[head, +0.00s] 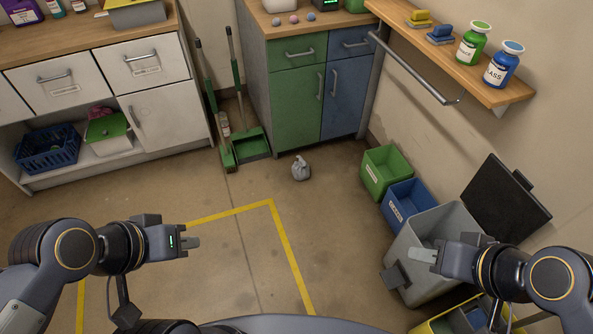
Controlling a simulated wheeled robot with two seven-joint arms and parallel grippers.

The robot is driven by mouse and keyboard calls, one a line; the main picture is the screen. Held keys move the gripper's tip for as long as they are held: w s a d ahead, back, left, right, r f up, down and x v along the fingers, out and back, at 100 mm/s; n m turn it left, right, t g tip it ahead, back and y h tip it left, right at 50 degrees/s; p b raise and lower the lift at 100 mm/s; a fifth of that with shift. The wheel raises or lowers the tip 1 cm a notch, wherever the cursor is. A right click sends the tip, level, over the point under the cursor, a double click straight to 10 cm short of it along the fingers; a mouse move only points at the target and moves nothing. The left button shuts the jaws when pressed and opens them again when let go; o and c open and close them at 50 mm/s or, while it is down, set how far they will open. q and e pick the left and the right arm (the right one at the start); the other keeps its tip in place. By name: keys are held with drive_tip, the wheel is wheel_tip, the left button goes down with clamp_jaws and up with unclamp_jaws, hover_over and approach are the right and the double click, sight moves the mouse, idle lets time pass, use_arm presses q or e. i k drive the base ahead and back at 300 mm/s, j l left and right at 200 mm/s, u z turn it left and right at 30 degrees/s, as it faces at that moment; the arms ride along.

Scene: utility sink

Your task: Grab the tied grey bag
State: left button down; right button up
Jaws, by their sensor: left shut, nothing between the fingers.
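The tied grey bag (300,169) is small and stands on the floor in front of the green cabinet, with its knotted top up. My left gripper (192,242) is at the lower left, shut and empty, well short of the bag. My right gripper (424,256) is at the lower right, in front of the open grey bin, apart from the bag. Its fingers look close together, but I cannot tell whether they are open or shut.
A green broom and dustpan (252,143) lean left of the green cabinet (297,113). A green bin (386,171), a blue bin (408,204) and a grey bin (408,233) with its lid open line the right wall. The floor around the yellow line (286,245) is clear.

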sight(300, 169)
drive_tip(key=i+j, duration=0.4)
drive_tip(key=i, duration=0.2)
drive_tip(key=i+j, duration=0.4)
drive_tip(key=i, duration=0.15)
drive_tip(key=i+j, duration=0.4)
drive_tip(key=i, duration=0.2)
drive_tip(key=i+j, duration=0.4)
drive_tip(key=i, duration=0.2)
